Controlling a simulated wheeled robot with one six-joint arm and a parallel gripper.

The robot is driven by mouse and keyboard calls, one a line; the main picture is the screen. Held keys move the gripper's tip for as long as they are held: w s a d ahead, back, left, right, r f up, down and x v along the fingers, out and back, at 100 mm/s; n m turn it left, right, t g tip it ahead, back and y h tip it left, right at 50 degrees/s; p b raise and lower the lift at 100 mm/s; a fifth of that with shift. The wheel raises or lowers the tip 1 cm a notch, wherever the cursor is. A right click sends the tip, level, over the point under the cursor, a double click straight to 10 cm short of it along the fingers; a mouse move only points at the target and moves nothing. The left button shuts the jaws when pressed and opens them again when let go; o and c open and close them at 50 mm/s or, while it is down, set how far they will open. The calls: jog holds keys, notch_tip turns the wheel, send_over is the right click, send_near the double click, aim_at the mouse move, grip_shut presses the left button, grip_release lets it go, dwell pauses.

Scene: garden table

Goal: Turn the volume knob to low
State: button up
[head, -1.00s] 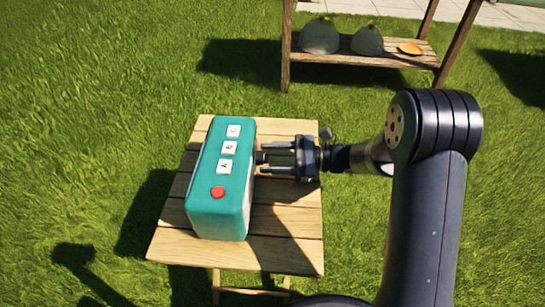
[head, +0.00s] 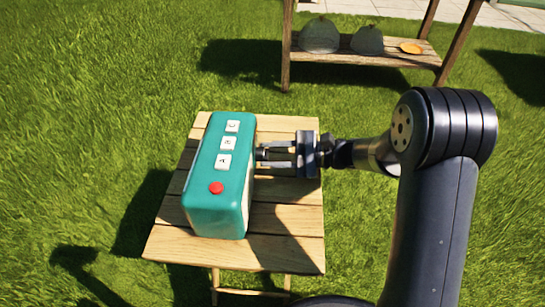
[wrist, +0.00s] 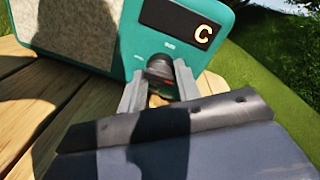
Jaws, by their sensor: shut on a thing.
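A teal radio (head: 219,195) stands on the wooden garden table (head: 285,255). Its top carries a red button (head: 216,188) and white keys marked A, B and C. In the wrist view, the radio's front (wrist: 115,20) shows a speaker panel and a dark display (wrist: 180,20) with a lit "C". The dark volume knob (wrist: 159,66) sits below the display, with small marks around it, too blurred to read. My gripper (head: 262,156) reaches in from the right and its fingers are shut on the knob. In the wrist view the fingers (wrist: 158,90) lie on either side of it.
A wooden shelf (head: 365,60) with two dark domed objects (head: 320,35) and an orange disc (head: 411,47) stands on the grass behind. The table's front planks are clear. Grass surrounds the table.

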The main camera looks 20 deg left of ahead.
dwell(0.3)
jog(key=o, duration=1)
jog(key=shift+c, duration=0.2)
jog(key=shift+d, duration=0.1)
jog(key=p+v, duration=0.3)
jog(key=v, duration=0.7)
jog(key=shift+w+d, duration=0.15)
jog(key=shift+d, duration=0.15)
jog(key=shift+r, duration=0.1)
